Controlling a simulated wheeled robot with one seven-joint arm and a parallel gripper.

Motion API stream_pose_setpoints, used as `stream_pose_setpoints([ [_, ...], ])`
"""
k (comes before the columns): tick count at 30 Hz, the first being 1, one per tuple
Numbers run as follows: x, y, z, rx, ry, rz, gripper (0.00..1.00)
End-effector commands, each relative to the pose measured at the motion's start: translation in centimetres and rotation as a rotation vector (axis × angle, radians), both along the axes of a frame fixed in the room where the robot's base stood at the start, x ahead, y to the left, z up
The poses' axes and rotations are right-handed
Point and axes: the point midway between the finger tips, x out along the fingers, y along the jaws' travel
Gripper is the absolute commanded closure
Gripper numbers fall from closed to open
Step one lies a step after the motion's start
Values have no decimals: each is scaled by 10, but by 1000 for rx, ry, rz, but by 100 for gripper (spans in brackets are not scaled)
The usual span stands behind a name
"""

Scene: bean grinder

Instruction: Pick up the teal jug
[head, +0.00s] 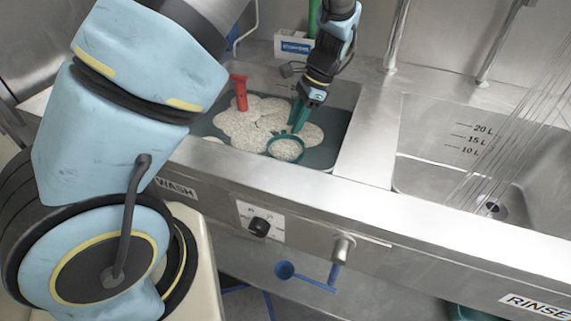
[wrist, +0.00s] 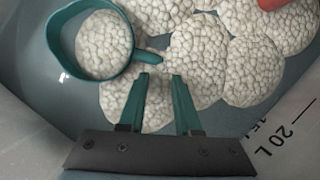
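The teal jug (head: 285,161) stands in the wash basin at its front side, with white pebbly foam or filling showing inside its round rim. In the wrist view the jug (wrist: 56,50) is at upper left, and its short handle (wrist: 147,57) points right. My gripper (head: 297,122) is just above and behind the jug in the head view. In the wrist view my gripper (wrist: 162,77) has two teal fingers apart with a gap between them. The left fingertip is close to the handle's end; I cannot tell whether they touch. Nothing is visible between the fingers.
White pebbly clumps (head: 240,127) cover much of the basin (head: 345,95). A red-handled thing (head: 240,92) stands among them at the back left. The rinse basin (head: 440,150) on the right has water streams.

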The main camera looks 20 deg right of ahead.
Motion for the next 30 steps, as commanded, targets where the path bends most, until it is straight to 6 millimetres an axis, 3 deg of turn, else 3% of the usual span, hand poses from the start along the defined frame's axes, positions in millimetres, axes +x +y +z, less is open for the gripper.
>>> stream_pose_setpoints([
  [15, 4, 26, -48, 0, 0, 1, 68],
  [23, 4, 27, -52, -2, -1, 2, 68],
  [30, 4, 26, -51, -2, -1, 2, 94],
])
